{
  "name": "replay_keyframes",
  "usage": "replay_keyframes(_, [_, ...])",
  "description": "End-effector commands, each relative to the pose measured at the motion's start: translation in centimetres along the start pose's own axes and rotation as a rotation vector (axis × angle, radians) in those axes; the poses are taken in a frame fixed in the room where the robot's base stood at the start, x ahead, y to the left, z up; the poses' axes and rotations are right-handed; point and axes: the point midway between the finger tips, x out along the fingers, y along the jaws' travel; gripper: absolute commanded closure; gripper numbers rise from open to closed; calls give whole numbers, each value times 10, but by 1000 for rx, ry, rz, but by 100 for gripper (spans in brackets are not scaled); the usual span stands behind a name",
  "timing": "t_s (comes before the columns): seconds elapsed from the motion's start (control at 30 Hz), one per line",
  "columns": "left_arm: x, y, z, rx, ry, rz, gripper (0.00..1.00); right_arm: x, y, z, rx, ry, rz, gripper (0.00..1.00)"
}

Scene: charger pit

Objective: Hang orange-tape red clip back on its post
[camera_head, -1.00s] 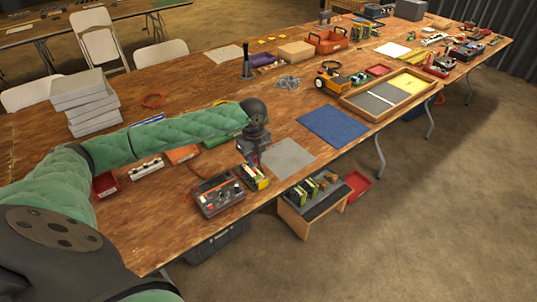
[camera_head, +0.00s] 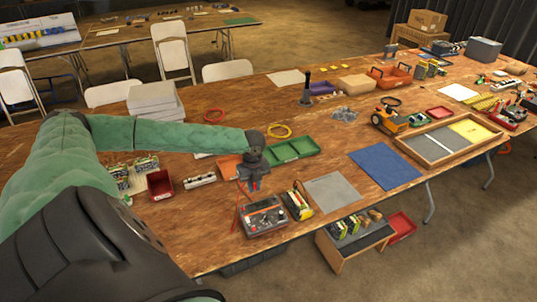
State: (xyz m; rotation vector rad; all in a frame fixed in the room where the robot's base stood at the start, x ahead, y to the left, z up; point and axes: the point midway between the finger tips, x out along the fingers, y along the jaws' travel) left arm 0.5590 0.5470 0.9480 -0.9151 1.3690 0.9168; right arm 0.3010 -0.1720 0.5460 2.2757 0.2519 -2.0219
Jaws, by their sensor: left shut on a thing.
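My left gripper (camera_head: 254,186) points down just behind the charger, left of the battery. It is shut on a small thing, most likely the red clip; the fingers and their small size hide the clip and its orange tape. A red cable (camera_head: 238,208) runs from beside the gripper down to the charger's left side. The charger (camera_head: 264,217) is a grey box with dials and knobs on its front panel, near the table's front edge. A battery (camera_head: 298,203) with a yellow-green side stands right of it. The post cannot be made out. My right gripper is not in view.
A grey mat (camera_head: 331,192) and a blue mat (camera_head: 385,166) lie to the right. Green trays (camera_head: 293,150) stand behind the gripper. A dark red bin (camera_head: 160,185) and a white strip (camera_head: 200,180) are at left. A small shelf (camera_head: 352,240) stands below the table edge.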

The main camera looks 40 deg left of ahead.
Motion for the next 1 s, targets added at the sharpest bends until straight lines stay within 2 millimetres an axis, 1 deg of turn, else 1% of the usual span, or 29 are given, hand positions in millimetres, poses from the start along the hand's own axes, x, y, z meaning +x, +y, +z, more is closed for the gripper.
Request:
replay_keyframes(0.03, [-4, 10, 6, -1, -1, 5, 97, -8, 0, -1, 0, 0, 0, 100])
replay_keyframes(0.13, [-4, 24, 16, -2, -1, 5, 97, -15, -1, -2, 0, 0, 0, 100])
replay_keyframes(0.3, [-3, 44, 29, -1, -1, 3, 97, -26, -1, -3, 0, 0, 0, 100])
replay_keyframes(0.33, [0, 45, 30, -1, 0, 2, 97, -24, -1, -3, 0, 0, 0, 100])
replay_keyframes(0.37, [11, 43, 28, 0, 3, 0, 97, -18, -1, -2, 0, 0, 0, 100])
replay_keyframes(0.4, [15, 42, 29, 0, 2, -1, 97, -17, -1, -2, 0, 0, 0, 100])
replay_keyframes(0.6, [27, 42, 28, 0, 2, -1, 97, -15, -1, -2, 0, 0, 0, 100])
replay_keyframes(1.0, [29, 42, 29, 0, 1, 0, 97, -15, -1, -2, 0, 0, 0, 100])
